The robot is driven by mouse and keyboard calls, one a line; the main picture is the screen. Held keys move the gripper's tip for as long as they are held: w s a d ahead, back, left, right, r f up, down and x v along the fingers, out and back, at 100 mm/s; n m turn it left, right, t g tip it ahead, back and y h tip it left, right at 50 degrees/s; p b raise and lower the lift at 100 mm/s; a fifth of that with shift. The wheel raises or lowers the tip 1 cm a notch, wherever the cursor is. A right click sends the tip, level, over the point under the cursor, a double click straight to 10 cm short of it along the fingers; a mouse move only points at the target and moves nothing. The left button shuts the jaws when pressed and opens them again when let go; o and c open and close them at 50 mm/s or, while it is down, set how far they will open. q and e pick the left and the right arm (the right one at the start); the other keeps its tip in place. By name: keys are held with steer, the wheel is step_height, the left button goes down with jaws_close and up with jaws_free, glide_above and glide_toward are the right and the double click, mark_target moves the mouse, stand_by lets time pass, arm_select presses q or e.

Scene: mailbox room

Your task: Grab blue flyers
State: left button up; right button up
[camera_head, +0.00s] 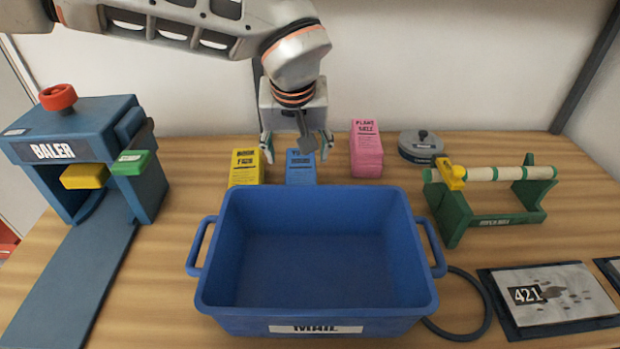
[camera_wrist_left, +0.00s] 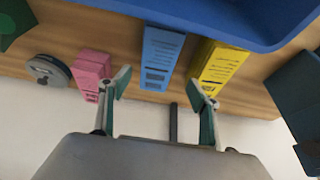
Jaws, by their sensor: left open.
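The blue flyers (camera_head: 301,169) stand as a stack on the wooden table, behind the blue mail bin, between the yellow and pink stacks. The bin hides their lower part in the head view. In the left wrist view the blue flyers (camera_wrist_left: 160,57) are ahead of my gripper, between the lines of its two fingers. My left gripper (camera_head: 297,150) points down above and around the top of the blue stack, open and empty. Its fingers show spread apart in the left wrist view (camera_wrist_left: 162,88). I cannot tell whether they touch the stack. My right gripper is not in view.
The yellow flyers (camera_head: 246,167) stand close on the left, the pink flyers (camera_head: 366,149) on the right. The empty blue bin (camera_head: 318,309) labelled MAIL fills the front middle. A baler (camera_head: 75,130) is left; a green roll holder (camera_head: 490,205) and grey round tin (camera_head: 421,146) are right.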

mark_target(301, 168)
arm_select(q)
steer(key=shift+w+a+f, duration=0.2)
steer(key=shift+w+f, duration=0.05)
steer(key=shift+f, duration=0.05)
steer(key=x, duration=0.2)
steer(key=b+x, duration=0.1)
steer(key=x, duration=0.1)
steer(key=d+x, duration=0.1)
steer(key=x, duration=0.1)
steer(key=shift+f, duration=0.3)
steer(key=shift+w+f, duration=0.2)
steer(key=shift+w, duration=0.05)
steer(key=shift+r, duration=0.1)
steer(key=shift+c, duration=1)
jaws_close()
